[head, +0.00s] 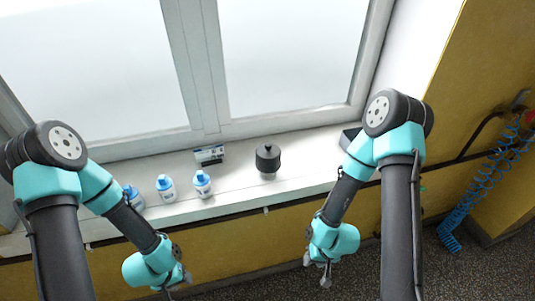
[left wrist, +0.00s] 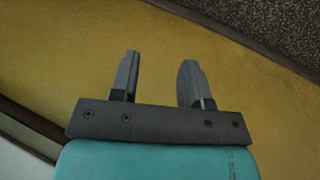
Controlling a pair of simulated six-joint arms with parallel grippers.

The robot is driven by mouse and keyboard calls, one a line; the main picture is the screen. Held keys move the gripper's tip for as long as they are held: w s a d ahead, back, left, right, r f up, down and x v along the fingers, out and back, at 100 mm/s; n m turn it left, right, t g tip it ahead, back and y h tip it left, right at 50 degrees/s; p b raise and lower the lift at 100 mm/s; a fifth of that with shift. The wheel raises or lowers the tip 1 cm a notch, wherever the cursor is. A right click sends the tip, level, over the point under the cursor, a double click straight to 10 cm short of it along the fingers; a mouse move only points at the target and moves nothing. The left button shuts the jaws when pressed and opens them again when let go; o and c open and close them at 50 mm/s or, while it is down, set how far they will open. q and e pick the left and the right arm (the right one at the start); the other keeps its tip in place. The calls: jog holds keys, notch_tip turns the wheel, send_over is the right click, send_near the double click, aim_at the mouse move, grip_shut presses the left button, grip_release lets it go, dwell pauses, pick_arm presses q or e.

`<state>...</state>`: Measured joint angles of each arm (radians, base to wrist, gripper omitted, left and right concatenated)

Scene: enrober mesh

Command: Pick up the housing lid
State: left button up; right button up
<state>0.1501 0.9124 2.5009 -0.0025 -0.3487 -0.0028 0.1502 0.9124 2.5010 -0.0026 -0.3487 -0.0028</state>
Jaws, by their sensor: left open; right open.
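A dark grey round housing (head: 268,162) with a small knob on top stands upright on the white window sill (head: 230,185). The knobbed top looks like the housing lid (head: 267,149); I cannot tell where it parts from the body. My left gripper (head: 172,287) hangs in front of and below the sill, left of the housing, apart from it. In the left wrist view the left gripper (left wrist: 160,72) is open and empty, facing the yellow wall. My right gripper (head: 317,272) is open, in front of and below the sill, right of the housing.
Several blue-and-white bottles (head: 166,188) stand on the left of the sill. A small labelled box (head: 209,154) stands behind them. A dark tray-like thing (head: 349,138) is partly hidden behind my right arm. A blue coiled hose (head: 480,180) hangs at the right.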

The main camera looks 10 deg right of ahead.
pick_arm(q)
jog(key=shift+o, duration=0.4)
jog(key=o, duration=1)
